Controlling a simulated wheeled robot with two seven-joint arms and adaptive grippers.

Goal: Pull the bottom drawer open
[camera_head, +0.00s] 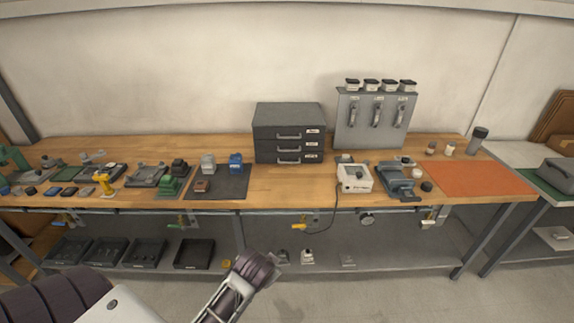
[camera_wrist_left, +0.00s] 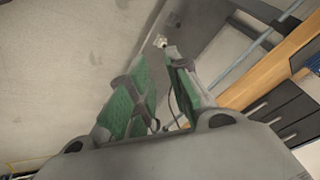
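A dark grey cabinet (camera_head: 289,115) with three stacked drawers stands on the workbench in the head view. Its bottom drawer (camera_head: 270,157) is shut, flush with the others, and has a pale bar handle (camera_head: 289,158) and a white label. The cabinet also shows tilted at the right edge of the left wrist view (camera_wrist_left: 290,105). My left gripper (camera_wrist_left: 152,75) has green-padded fingers spread apart with nothing between them. It is clear of the drawer handles. In the head view my left arm reaches in from the bottom left, below and in front of the bench. My right gripper is out of view.
A dark mat (camera_head: 232,187) with small blocks lies left of the cabinet. A white box (camera_head: 354,179) with a cable stands to the right. The wooden bench top (camera_head: 279,188) is clear in front of the drawers. Tools hang below the bench edge, above a lower shelf.

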